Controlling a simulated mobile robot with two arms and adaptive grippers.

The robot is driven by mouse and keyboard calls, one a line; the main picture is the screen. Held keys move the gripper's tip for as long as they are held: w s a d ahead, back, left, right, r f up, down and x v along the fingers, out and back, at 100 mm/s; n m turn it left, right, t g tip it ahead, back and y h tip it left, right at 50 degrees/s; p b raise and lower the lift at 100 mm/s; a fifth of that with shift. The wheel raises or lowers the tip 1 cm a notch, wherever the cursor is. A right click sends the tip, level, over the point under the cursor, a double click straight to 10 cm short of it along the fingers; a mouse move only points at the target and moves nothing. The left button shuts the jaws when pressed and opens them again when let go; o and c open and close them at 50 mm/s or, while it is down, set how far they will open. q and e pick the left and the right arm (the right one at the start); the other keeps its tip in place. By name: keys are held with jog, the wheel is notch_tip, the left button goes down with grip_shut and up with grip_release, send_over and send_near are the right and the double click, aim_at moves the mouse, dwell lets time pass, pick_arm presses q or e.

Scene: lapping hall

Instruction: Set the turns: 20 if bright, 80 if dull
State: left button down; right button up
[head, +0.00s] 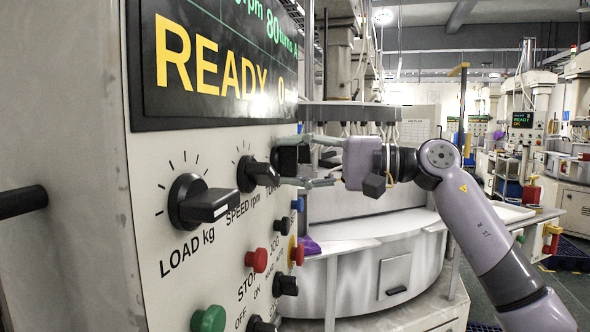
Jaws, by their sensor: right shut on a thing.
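The control panel (150,150) fills the left side. Its turns knob (288,158) is black and sits at the right end of the knob row, its label "TU..." partly hidden. My right gripper (300,161) comes in from the right and is shut on this knob, one finger above and one below. The fingers hide part of the knob and its scale, so I cannot tell its setting there. The display (220,60) shows "80 turns" in green at the top and a large yellow "READY" with "0". My left gripper is not in view.
The load knob (200,203) and speed knob (256,174) are close left of the turns knob. Below are a red button (256,260), a green button (208,319) and small switches. A round grey machine tub (370,270) stands behind, under my right arm.

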jog(key=shift+f+n, duration=0.1)
jog(key=shift+n, duration=1.2)
jog(key=shift+b, duration=0.3)
jog(key=o, duration=1.2)
jog(key=shift+c, duration=0.2)
jog(key=v, duration=1.2)
